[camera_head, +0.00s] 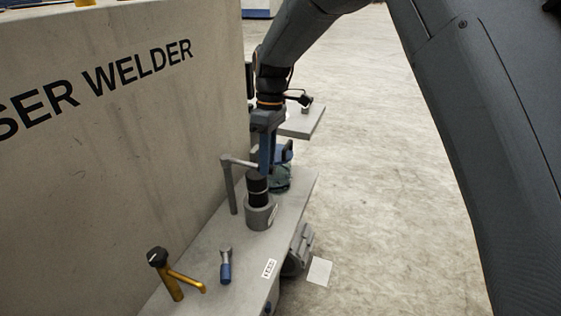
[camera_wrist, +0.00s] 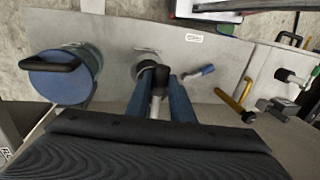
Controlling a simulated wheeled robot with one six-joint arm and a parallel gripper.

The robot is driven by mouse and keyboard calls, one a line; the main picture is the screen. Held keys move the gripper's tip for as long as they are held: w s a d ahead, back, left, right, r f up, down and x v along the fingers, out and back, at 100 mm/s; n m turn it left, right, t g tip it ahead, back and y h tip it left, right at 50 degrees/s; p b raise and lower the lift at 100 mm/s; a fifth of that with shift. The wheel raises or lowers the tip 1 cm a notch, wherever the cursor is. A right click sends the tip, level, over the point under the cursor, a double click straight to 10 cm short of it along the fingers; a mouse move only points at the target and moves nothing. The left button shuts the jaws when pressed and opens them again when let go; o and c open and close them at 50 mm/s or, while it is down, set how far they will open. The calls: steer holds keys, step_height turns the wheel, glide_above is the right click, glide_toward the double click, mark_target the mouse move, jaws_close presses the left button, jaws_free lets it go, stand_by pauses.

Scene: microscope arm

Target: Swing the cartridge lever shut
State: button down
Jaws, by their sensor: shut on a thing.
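A grey lever (camera_head: 233,180) stands as an upright post with a horizontal arm at its top, on the bench by the welder wall. The arm reaches right to my gripper (camera_head: 267,170), above a black cylinder (camera_head: 257,190) in a grey round base (camera_head: 261,215). In the wrist view my gripper (camera_wrist: 160,90) has its two blue fingers closed on a black-tipped part with a pale shaft, seemingly the lever's end. The fingers hide part of it, so I cannot tell exactly where they grip. The grey base (camera_wrist: 143,68) shows just beyond the fingertips.
A yellow lever with a black knob (camera_head: 173,276) and a blue-handled tool (camera_head: 225,268) are on the near bench. A blue drum with a black handle (camera_wrist: 62,78) stands left in the wrist view. The welder wall (camera_head: 110,130) bounds the bench's left side; open floor (camera_head: 390,200) lies right.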

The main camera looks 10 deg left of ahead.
steer(key=shift+w+a, duration=0.1)
stand_by(0.3)
steer(key=c, duration=1.6)
jaws_free()
steer(key=shift+o, duration=0.2)
steer(key=shift+w+r, duration=0.1)
step_height(320, 180, up, 8)
steer(key=w+b, duration=0.1)
steer(key=b, duration=0.1)
steer(key=shift+w+f, duration=0.2)
steer(key=shift+f, duration=0.05)
